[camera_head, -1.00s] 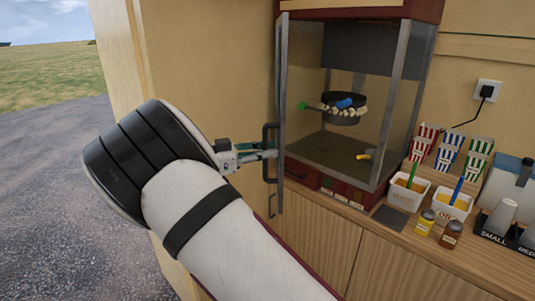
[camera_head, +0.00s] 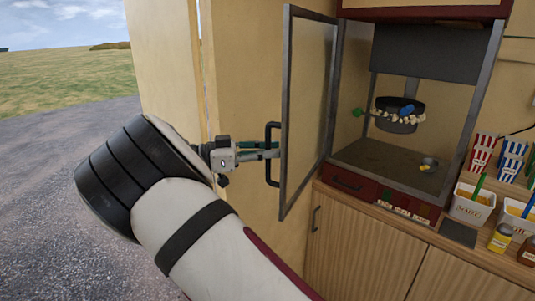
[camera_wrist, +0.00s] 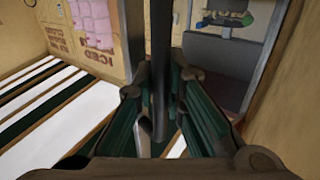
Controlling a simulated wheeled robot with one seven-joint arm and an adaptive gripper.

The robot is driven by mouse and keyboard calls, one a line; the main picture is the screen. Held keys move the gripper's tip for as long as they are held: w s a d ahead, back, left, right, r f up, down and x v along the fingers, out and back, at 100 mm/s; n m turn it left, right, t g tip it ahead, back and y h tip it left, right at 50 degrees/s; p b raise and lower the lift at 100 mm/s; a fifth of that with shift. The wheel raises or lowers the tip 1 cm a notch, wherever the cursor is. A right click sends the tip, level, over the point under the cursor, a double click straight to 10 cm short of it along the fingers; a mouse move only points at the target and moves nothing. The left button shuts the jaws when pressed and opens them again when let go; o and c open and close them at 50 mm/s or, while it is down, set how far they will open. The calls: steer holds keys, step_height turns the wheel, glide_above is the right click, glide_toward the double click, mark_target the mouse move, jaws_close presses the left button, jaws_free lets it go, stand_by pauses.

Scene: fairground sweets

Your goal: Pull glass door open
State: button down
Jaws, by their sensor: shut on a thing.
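The glass door (camera_head: 308,110) of the popcorn machine (camera_head: 400,165) stands ajar, its metal frame swung out toward me on the left side of the cabinet. Its dark upright handle (camera_head: 270,155) is on the door's outer left side. My gripper (camera_head: 268,152) is shut on the handle from the left. In the wrist view the handle bar (camera_wrist: 160,70) runs upright between the two green-lined fingers. Inside the machine a dark kettle (camera_head: 398,115) with popcorn around it hangs over the floor, and a small yellow-and-grey thing (camera_head: 428,164) lies on the floor.
A wooden counter (camera_head: 375,210) carries the machine. Striped popcorn boxes (camera_head: 481,152), white tubs (camera_head: 470,204) and small jars (camera_head: 500,238) stand to its right. A beige wall panel (camera_head: 240,80) is behind the handle. Open gravel (camera_head: 60,170) lies to the left.

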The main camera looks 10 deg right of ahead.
steer(key=c, duration=1.6)
jaws_free()
steer(key=shift+c, duration=0.2)
steer(key=shift+a, duration=0.1)
steer(key=a, duration=1.2)
steer(key=shift+w, duration=0.1)
